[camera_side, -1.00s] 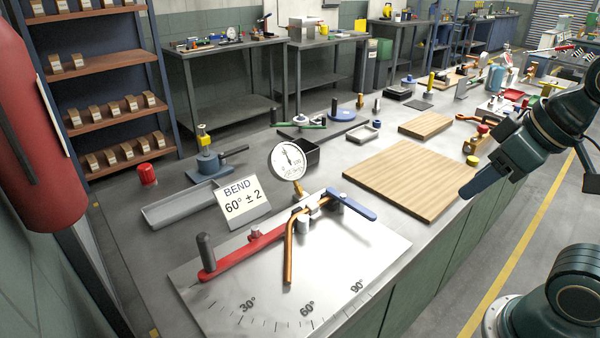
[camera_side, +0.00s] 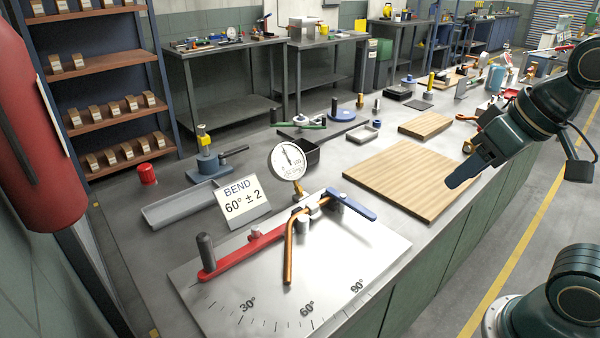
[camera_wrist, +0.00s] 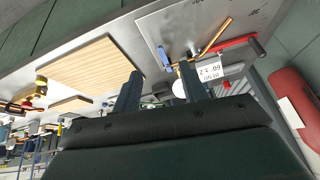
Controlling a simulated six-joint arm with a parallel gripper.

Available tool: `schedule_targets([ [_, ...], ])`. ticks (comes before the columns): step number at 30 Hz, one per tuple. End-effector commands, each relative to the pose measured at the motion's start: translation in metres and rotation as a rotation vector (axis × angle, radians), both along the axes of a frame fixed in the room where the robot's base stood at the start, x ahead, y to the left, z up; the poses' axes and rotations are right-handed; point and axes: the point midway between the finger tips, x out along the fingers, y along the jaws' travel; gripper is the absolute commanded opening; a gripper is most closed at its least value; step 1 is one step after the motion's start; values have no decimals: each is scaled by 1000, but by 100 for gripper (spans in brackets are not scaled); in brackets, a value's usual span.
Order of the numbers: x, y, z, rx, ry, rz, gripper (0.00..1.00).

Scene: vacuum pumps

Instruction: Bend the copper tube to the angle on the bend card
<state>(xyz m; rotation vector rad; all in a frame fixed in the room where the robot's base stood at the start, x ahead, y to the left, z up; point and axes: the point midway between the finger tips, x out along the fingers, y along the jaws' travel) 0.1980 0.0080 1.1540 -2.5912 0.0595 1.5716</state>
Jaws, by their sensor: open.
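The copper tube (camera_side: 289,250) sits bent in the bender on a pale metal plate (camera_side: 340,262) marked with 30°, 60° and 90°. The red bender handle (camera_side: 248,245) with a dark grip points to the lower left, and a blue lever (camera_side: 352,207) lies at the upper right. The bend card (camera_side: 242,202) reads "BEND 60° ± 2" and stands behind the plate. My gripper (camera_side: 455,182) is open and empty above the right bench edge, right of the bender. In the wrist view the tube (camera_wrist: 216,36) and red handle (camera_wrist: 235,42) show beyond my fingers (camera_wrist: 158,82).
A round dial gauge (camera_side: 288,159) stands behind the tube. A wooden board (camera_side: 405,178) lies on the bench between my gripper and the bender. A grey tray (camera_side: 185,206) and a red knob (camera_side: 147,174) are at the left.

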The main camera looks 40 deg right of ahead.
Motion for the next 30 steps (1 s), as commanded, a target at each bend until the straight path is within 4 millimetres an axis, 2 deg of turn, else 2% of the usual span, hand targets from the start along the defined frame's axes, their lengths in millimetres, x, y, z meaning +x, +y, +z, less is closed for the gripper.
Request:
schedule_targets([
  [8,48,26,16,169,43,-207,43],
  [15,93,54,22,320,100,-417,43],
  [23,141,92,18,469,180,-650,43],
  [30,181,131,6,588,264,-875,43],
])
